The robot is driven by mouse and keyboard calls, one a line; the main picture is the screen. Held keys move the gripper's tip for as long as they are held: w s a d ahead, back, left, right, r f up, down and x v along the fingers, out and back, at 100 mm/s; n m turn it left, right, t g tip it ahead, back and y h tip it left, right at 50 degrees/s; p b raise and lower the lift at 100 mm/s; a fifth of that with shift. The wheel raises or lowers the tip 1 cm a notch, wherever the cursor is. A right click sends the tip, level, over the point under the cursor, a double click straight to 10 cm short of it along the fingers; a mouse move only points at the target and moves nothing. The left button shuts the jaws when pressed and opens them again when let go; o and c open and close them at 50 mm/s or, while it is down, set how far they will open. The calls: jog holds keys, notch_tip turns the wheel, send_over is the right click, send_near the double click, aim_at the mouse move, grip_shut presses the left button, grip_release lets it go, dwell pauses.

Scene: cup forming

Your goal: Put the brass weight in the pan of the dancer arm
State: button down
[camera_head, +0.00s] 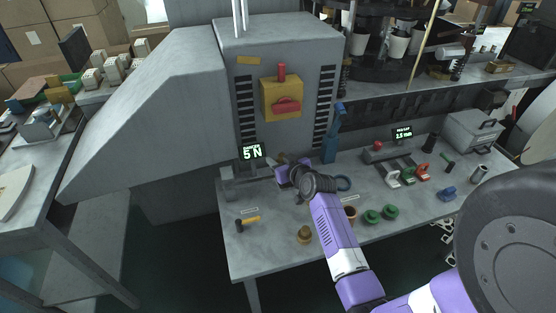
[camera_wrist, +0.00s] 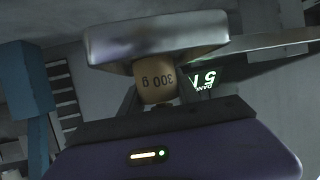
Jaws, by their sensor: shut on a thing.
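In the wrist view, which is upside down, my gripper (camera_wrist: 158,98) is shut on a brass weight (camera_wrist: 154,82) marked 300 g. The grey metal pan (camera_wrist: 155,32) is right at the weight's lower end, and its rim hides part of the weight. I cannot tell whether the weight touches the pan floor. In the head view my gripper (camera_head: 286,174) is over the back of the bench, at the end of the grey dancer arm (camera_head: 255,184). My wrist hides most of the pan there.
A 5 N display (camera_head: 251,151) stands behind the dancer arm. A hammer (camera_head: 248,221) and a brass-coloured piece (camera_head: 304,234) lie on the bench (camera_head: 265,258). A blue upright lever (camera_head: 332,138) is close behind my gripper.

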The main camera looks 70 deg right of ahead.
dwell(0.4)
jog(key=shift+c, duration=1.5)
grip_release()
jog(key=shift+r, duration=0.1)
notch_tip(320, 180, up, 8)
jog(key=p, duration=0.6)
